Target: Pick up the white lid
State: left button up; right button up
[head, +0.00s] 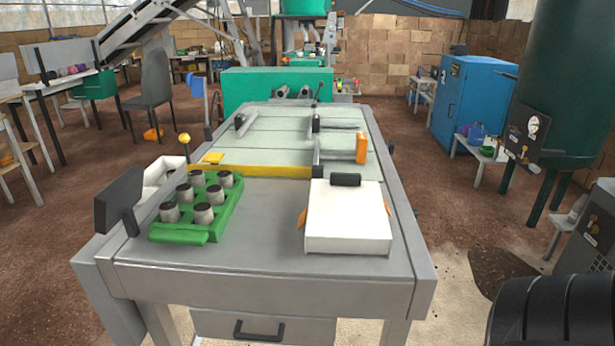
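The white lid (347,222) is a broad, flat white slab at the right front of the grey work table (260,260). A black cylindrical handle (345,180) shows at its far edge. Orange pieces show beside it at its left side and near its right edge. It appears to lie flat; what is under it is hidden. Neither of my grippers shows in the head view, and nothing is seen touching the lid.
A green tray (183,233) with several grey, dark-topped plugs stands left of the lid. A dark panel (118,200) and a yellow-knobbed lever (184,139) rise at the left. An orange block (361,148) stands behind the lid. Bare table lies in front.

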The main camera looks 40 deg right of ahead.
aim_at(347, 213)
jog(key=z, duration=1.65)
